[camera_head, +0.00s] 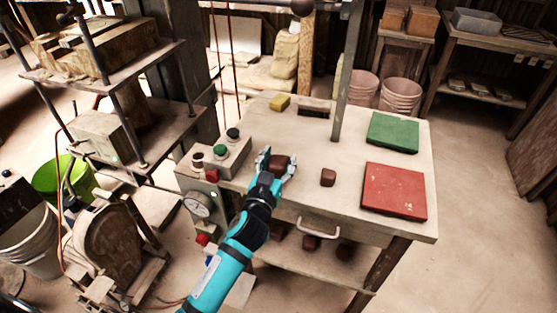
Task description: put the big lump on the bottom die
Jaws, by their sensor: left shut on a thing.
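My left gripper (277,162) is over the worktable and shut on a dark brown lump (280,160), with a finger at each side of it. The lump looks larger than the smaller brown lump (328,177) that lies on the table to the right. I cannot tell whether the held lump still touches the table. The press stands at the upper left, with a pale block that looks like the bottom die (98,132) on its lower plate and a larger block (92,50) above. My right gripper is not in view.
A button box (222,156) and gauge (198,205) stand between table and press. Several lumps lie on the lower shelf.

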